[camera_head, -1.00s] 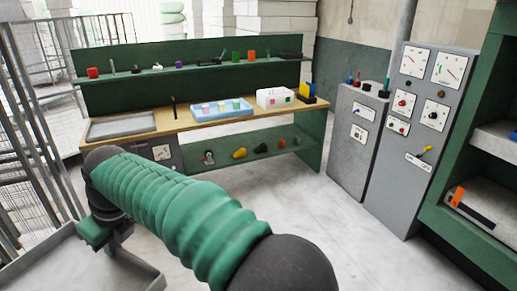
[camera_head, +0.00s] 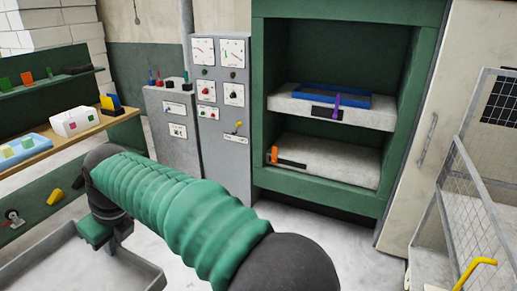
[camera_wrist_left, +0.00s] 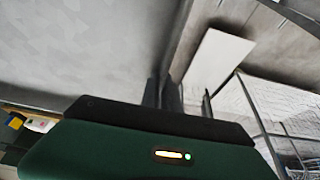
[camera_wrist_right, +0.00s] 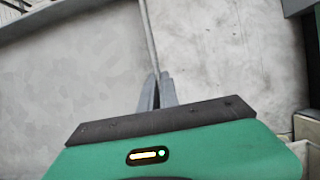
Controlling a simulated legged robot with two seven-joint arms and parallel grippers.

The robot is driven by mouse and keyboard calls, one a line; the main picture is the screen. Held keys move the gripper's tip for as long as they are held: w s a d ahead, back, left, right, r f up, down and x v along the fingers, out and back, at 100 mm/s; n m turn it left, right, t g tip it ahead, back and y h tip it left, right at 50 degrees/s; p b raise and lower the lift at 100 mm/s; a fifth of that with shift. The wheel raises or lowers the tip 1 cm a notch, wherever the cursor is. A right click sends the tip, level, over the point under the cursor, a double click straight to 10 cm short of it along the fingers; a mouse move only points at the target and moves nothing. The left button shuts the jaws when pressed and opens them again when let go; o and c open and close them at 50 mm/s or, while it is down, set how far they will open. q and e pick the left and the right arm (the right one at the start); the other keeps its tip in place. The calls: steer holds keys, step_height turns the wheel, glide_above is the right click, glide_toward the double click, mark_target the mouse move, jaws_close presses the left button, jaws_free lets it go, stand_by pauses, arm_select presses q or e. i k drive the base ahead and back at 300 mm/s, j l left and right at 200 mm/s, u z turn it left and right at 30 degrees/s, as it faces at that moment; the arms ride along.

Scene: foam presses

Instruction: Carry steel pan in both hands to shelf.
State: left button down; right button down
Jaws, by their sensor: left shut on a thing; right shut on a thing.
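The steel pan (camera_head: 65,270) is a shallow grey tray at the lower left of the head view, partly cut off by the frame edge. It looks empty. My right gripper (camera_head: 108,243) is shut on the pan's right rim; the right wrist view shows its fingers (camera_wrist_right: 157,92) pinching the rim, with the pan's inside to the left. My left gripper is outside the head view. In the left wrist view its fingers (camera_wrist_left: 166,95) are shut on the pan rim, beside the grey pan floor (camera_wrist_left: 85,45). A green shelf unit (camera_head: 262,150) with two pale shelves stands ahead, right of centre.
The upper shelf (camera_head: 375,118) bears a blue tray (camera_head: 310,96); the lower shelf (camera_head: 345,165) bears an orange-and-black tool (camera_head: 285,160). Grey control cabinets (camera_head: 222,120) stand left of the unit. A workbench (camera_head: 70,140) is at left, a mesh cage (camera_head: 470,200) at right.

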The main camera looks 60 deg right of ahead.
mark_target(324, 154)
steer(key=z, duration=1.4)
steer(key=i+z, duration=0.15)
steer(key=z, duration=0.25)
steer(key=i+z, duration=0.15)
steer(key=z, duration=0.2)
steer(key=i+z, duration=0.2)
steer(key=z, duration=0.2)
steer(key=i+j, duration=0.1)
steer(key=i, duration=0.55)
steer(key=i+j, duration=0.15)
steer(key=i, duration=0.5)
steer(key=i+z, duration=0.1)
steer(key=i, duration=1.2)
steer(key=i+j+z, duration=0.1)
steer(key=i+z, duration=0.25)
